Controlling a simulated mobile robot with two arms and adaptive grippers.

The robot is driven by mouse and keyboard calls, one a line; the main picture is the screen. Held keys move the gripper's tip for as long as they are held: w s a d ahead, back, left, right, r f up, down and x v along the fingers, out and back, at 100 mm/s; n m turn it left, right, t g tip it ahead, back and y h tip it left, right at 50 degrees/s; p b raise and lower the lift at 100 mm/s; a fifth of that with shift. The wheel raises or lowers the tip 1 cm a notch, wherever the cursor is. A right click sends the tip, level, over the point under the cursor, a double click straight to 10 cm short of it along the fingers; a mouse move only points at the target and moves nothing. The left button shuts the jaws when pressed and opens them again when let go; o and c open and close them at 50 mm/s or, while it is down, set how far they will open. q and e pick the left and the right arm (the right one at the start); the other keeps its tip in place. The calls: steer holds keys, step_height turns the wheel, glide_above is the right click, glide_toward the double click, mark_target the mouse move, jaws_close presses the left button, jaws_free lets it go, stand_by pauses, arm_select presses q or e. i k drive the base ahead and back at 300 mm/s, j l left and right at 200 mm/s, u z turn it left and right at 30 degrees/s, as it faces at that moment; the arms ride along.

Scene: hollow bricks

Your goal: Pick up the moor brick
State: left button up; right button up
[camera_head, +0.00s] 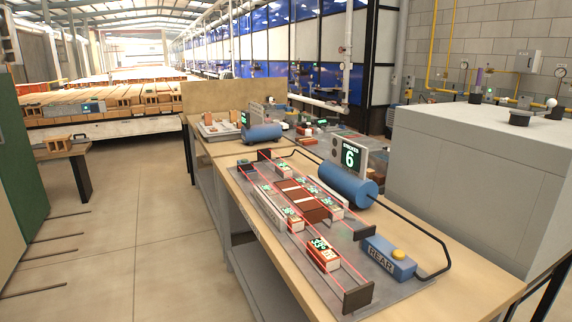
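No label in the head view marks any brick as the moor brick, so I cannot tell which one it is. Dark brown brick-like blocks (303,199) lie in the middle of a grey plate (378,286) on the near workbench. More hollow bricks (130,98) stand in rows on a long pale platform further back. Neither of my grippers is in view.
The plate also carries red-and-white units with green displays (322,254), red lines and dark end posts. A blue cylinder (347,186), a counter reading 6 (349,158) and a blue REAR box (389,258) stand beside them. A grey cabinet (480,190) is at right. Floor at left is largely clear.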

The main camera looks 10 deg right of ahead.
mark_target(285, 168)
steer(key=i+j+z, duration=0.1)
steer(key=i+j, duration=0.15)
steer(key=i+j+z, duration=0.15)
steer(key=j, duration=0.3)
steer(key=i+j+z, duration=0.1)
steer(key=i+j, duration=0.2)
steer(key=i+j+z, duration=0.1)
steer(key=j, duration=0.35)
steer(key=i+j+z, duration=0.1)
steer(key=i, duration=0.35)
steer(key=i+j+z, duration=0.15)
steer(key=i, duration=0.25)
steer(key=i+j+z, duration=0.1)
steer(key=i, duration=0.35)
steer(key=i+j+z, duration=0.1)
steer(key=i+j, duration=0.2)
steer(key=j+z, duration=0.2)
steer(key=j, duration=0.35)
